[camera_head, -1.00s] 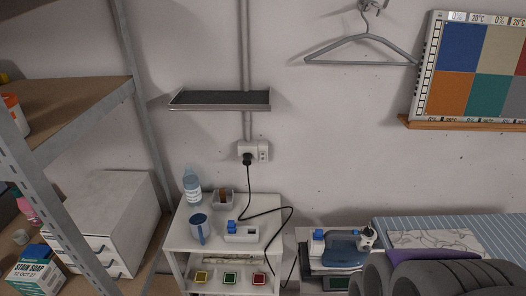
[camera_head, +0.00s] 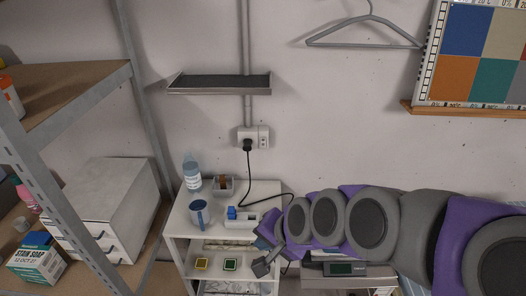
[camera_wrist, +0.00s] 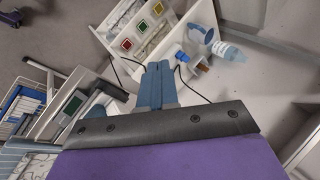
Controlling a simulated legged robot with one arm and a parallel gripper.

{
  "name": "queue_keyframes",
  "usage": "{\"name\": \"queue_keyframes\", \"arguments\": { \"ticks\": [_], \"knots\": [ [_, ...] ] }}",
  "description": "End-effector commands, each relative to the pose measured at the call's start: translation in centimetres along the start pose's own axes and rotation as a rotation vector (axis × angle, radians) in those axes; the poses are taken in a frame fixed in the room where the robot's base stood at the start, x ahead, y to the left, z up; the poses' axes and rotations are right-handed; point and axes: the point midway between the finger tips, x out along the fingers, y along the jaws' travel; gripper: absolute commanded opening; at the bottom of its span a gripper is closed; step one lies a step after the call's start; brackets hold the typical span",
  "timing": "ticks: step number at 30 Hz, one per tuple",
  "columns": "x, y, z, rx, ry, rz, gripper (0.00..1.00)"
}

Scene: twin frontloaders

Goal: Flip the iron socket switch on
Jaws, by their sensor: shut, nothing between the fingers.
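The white wall socket (camera_head: 247,137) is on the wall below the small dark shelf. A black plug (camera_head: 247,146) sits in its left part. A narrow switch section (camera_head: 263,137) is on its right; its position is too small to tell. A black cord (camera_head: 248,185) runs down from the plug. My gripper (camera_head: 262,262) is low in front of the white shelf unit, well below the socket and apart from it. In the wrist view its blue-grey fingers (camera_wrist: 157,86) are together and empty. I cannot make out the socket in the wrist view.
The wall shelf (camera_head: 220,92) juts out above the socket. A metal rack (camera_head: 65,220) stands left. The wall around the socket is clear.

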Motion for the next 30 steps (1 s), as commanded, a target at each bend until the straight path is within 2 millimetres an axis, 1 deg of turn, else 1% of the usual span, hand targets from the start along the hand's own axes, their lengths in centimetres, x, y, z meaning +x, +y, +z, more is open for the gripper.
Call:
{"name": "queue_keyframes", "arguments": {
  "ticks": [1, 2, 3, 6, 9, 12, 14, 15, 19, 23, 24, 27, 30],
  "knots": [
    [1.3, -2.0, -0.6, 0.066, 0.007, -0.068, 0.00],
    [1.8, -3.2, -1.1, 0.112, 0.014, -0.109, 0.00],
    [2.4, -4.8, -1.8, 0.175, 0.026, -0.167, 0.00],
    [3.8, -8.4, -3.7, 0.345, 0.040, -0.304, 0.00],
    [4.9, -11.5, -5.8, 0.529, 0.044, -0.437, 0.00],
    [6.0, -13.9, -8.2, 0.728, 0.044, -0.563, 0.00],
    [6.5, -15.0, -9.6, 0.849, 0.041, -0.638, 0.00],
    [7.0, -15.5, -10.7, 0.934, 0.040, -0.686, 0.00],
    [8.7, -16.3, -14.1, 1.206, 0.035, -0.834, 0.00],
    [10.7, -15.5, -17.4, 1.480, 0.040, -0.977, 0.00],
    [11.3, -14.9, -18.5, 1.559, 0.047, -1.023, 0.00],
    [12.8, -13.2, -20.7, 1.737, 0.068, -1.127, 0.00],
    [13.8, -11.3, -22.3, 1.872, 0.091, -1.220, 0.00]
  ]
}}
